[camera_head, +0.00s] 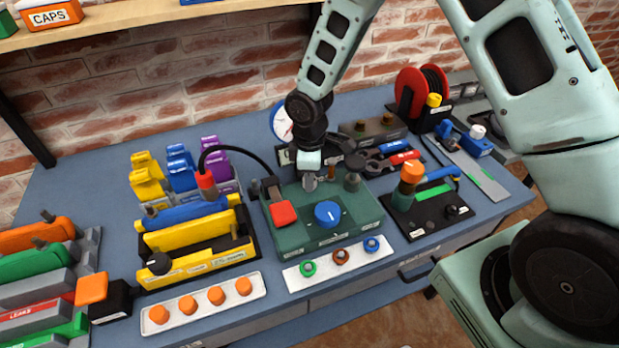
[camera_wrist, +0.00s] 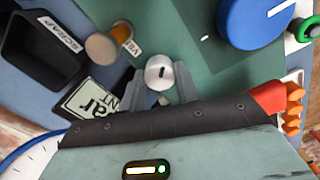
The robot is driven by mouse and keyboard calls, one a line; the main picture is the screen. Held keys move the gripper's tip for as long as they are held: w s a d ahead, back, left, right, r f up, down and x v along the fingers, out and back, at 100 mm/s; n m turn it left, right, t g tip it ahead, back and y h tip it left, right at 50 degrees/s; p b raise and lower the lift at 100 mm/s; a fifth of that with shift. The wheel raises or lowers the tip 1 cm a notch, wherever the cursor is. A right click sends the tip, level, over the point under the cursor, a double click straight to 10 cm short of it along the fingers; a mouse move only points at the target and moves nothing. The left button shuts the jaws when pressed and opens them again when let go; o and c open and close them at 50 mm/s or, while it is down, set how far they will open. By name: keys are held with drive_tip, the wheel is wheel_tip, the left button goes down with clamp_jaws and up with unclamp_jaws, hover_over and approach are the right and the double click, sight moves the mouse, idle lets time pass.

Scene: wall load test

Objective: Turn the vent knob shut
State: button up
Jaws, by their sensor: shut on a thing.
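A small silver round knob (camera_wrist: 158,72) with a dark slot mark sits near the edge of the green box (camera_head: 352,226). In the wrist view my gripper (camera_wrist: 160,84) has its two grey fingers on either side of this knob, shut on it. In the head view my gripper (camera_head: 309,178) points down at the back of the box, and the knob is largely hidden. Which of the two the label belongs to, I cannot tell.
On the box are a large blue knob (camera_head: 327,213) and a red-ended lever (camera_head: 283,213). A black cable arches from a red plug (camera_head: 206,182) at the left. Pliers (camera_head: 385,163) and an orange-topped post (camera_head: 411,174) stand at the right. A gauge (camera_head: 281,122) is behind.

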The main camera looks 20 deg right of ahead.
drive_tip(key=m+b, duration=0.1)
drive_tip(key=m, duration=0.3)
drive_tip(key=shift+m, duration=0.3)
drive_tip(key=shift+m+b, duration=0.4)
drive_tip(key=shift+m, duration=1.2)
drive_tip(key=o, duration=1)
drive_tip(key=r, duration=0.8)
drive_tip(key=r+b, duration=0.1)
drive_tip(key=r, duration=0.8)
drive_tip(key=shift+a+r+b, duration=0.2)
drive_tip(key=shift+r+b, duration=0.05)
drive_tip(key=shift+b, duration=0.05)
